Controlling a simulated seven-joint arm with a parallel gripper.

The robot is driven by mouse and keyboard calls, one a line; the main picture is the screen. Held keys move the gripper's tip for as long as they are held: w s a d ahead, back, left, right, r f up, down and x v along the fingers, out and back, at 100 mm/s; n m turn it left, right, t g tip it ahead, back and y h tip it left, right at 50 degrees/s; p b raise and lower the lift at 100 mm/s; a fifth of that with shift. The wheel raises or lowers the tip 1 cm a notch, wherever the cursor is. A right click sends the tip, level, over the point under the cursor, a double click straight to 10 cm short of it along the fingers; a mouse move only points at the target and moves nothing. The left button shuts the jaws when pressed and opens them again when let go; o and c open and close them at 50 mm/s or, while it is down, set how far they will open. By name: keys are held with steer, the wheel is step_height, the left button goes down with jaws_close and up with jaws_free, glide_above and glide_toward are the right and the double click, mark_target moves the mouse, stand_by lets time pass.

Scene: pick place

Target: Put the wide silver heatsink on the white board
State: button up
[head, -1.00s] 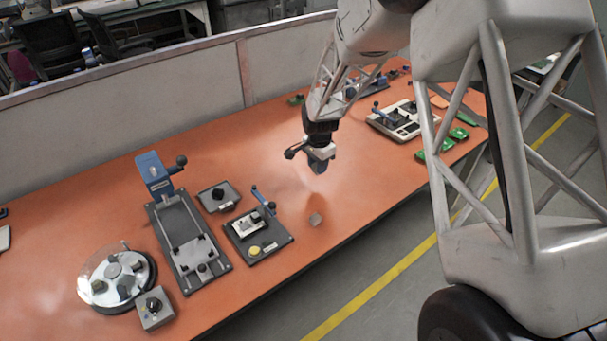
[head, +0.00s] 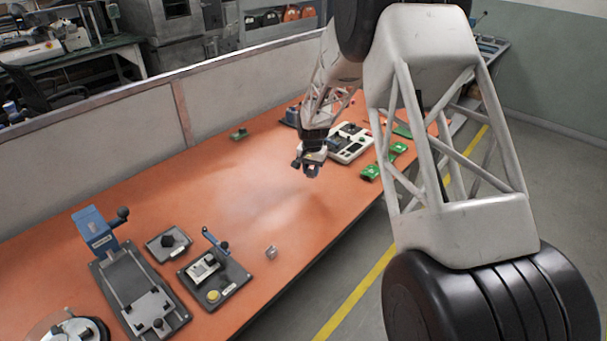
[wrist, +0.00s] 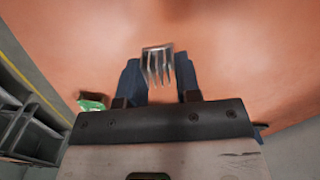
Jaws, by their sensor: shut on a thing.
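My gripper (head: 311,172) hangs above the orange table in the head view. In the wrist view its blue fingers (wrist: 158,82) are shut on a silver finned heatsink (wrist: 158,62), which shows between the tips with its fins toward the camera. In the head view the held heatsink is too small to make out clearly. A white board-like fixture (head: 344,152) with dark parts lies just right of and beyond the gripper. I cannot tell for certain which white item is the white board.
Green boards (head: 370,172) lie near the table's right edge, and a green piece (wrist: 92,102) shows in the wrist view. A toggle-clamp fixture (head: 214,275) and a blue press (head: 98,232) stand at the lower left. The table's middle is clear. A low partition (head: 225,95) runs behind.

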steer(key=shift+w+d+r, duration=0.1)
steer(key=shift+w+d, duration=0.15)
steer(key=shift+w, duration=0.1)
steer(key=s+a+r+m, duration=0.1)
steer(key=s+a+r, duration=0.1)
steer(key=s+a, duration=1.1)
steer(key=s+a+r+m, duration=0.2)
steer(key=s+a+r, duration=0.1)
steer(key=s+a, duration=1.05)
steer(key=s+a+m, duration=0.1)
steer(key=s+a, duration=0.6)
steer(key=s, duration=0.3)
steer(key=shift+a+r, duration=0.35)
steer(key=shift+r, duration=0.05)
steer(key=shift+s+f, duration=0.1)
steer(key=shift+f, duration=0.15)
glide_above(200, 271)
steer(key=shift+f, duration=3.25)
steer(key=shift+f, duration=0.8)
